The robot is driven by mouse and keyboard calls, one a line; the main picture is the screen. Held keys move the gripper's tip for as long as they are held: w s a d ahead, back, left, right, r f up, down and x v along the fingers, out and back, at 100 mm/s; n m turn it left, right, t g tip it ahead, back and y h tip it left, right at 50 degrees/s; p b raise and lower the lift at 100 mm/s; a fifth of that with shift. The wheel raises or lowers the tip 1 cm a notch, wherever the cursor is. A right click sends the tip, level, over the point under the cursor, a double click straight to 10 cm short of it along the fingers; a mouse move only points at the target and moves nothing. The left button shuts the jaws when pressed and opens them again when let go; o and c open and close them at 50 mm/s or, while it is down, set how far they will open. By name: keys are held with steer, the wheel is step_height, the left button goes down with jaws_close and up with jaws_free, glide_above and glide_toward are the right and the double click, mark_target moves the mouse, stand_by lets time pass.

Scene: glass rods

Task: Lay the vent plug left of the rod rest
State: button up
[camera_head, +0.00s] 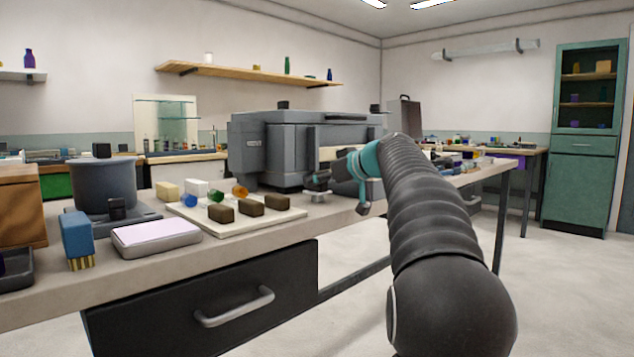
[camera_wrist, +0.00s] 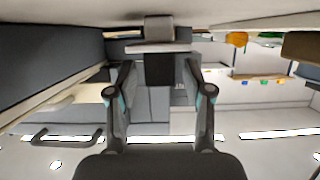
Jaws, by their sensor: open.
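My gripper (camera_head: 320,182) reaches over the bench in front of the grey kiln-like machine. In the wrist view my gripper (camera_wrist: 158,72) is open, with one finger on each side. A grey piece with a wide collar and a dark stem, apparently the vent plug (camera_wrist: 158,48), stands between and just beyond the fingertips; I cannot tell whether they touch it. In the head view it is mostly hidden by my gripper. The rod rest appears to be the pale board (camera_head: 240,229) with dark blocks and blue, green and orange glass rods, left of my gripper.
The grey machine (camera_head: 290,140) stands close behind my gripper. Left of the board are a pale-topped grey box (camera_head: 157,238), a blue brush (camera_head: 77,238) and a grey pot (camera_head: 103,185). A black drawer (camera_head: 200,310) is under the bench edge. Little bench is bare between these things.

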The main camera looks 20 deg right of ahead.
steer(key=v, duration=1.1)
